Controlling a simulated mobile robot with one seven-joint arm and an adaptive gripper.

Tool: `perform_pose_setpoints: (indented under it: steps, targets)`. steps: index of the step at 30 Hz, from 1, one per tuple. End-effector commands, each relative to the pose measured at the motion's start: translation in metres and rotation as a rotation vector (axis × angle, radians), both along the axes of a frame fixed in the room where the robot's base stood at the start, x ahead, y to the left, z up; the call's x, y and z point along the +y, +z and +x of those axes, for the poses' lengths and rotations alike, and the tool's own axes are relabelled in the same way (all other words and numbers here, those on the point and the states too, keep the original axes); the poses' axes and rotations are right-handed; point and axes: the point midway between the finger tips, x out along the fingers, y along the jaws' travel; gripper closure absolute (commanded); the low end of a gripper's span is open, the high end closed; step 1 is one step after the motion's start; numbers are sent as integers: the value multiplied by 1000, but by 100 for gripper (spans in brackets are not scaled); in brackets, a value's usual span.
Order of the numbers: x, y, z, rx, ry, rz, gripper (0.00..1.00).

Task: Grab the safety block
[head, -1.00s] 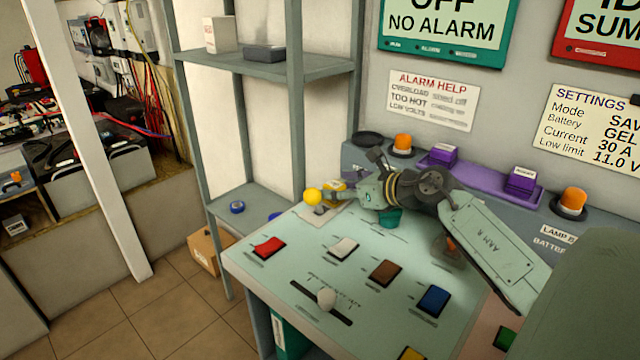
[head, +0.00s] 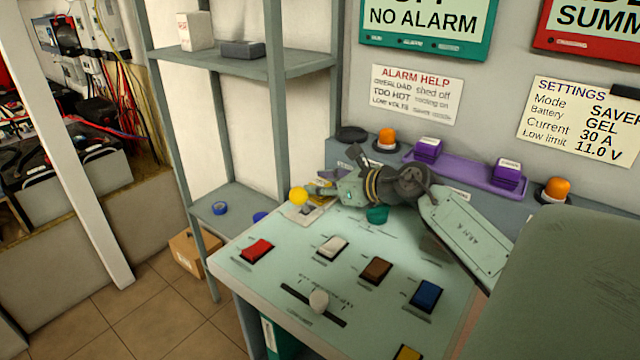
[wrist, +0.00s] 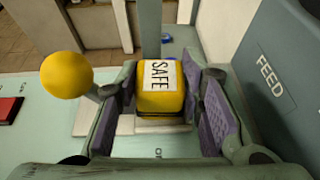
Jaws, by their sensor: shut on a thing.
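The safety block (wrist: 161,98) is a yellow block with a white label reading SAFE. In the wrist view it sits between the purple-padded fingers of my gripper (wrist: 165,103), which is shut on it. A pale plate shows on the panel below it; I cannot tell whether the block touches it. In the head view my gripper (head: 325,190) is at the far left corner of the control panel, and the block is mostly hidden there. A yellow ball knob (head: 299,196) stands just left of the gripper and also shows in the wrist view (wrist: 66,75).
The panel (head: 240,287) carries red (head: 257,250), white (head: 332,247), brown (head: 375,269) and blue (head: 426,295) switches and a slider knob (head: 318,301). A FEED box (wrist: 262,80) stands close right of the gripper. A grey shelf (head: 225,205) stands left behind the panel.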

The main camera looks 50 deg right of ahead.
Motion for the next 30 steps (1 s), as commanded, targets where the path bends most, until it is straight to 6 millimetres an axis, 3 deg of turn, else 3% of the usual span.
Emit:
perform_pose_setpoints:
  steps: [9, 17, 20, 30]
  targets:
    - [0, 0, 0, 0, 0, 0, 94]
    - [0, 4, 0, 0, 0, -2, 94]
    - [0, 15, 0, -1, 1, -4, 94]
    - [0, 81, 1, -1, 0, -3, 94]
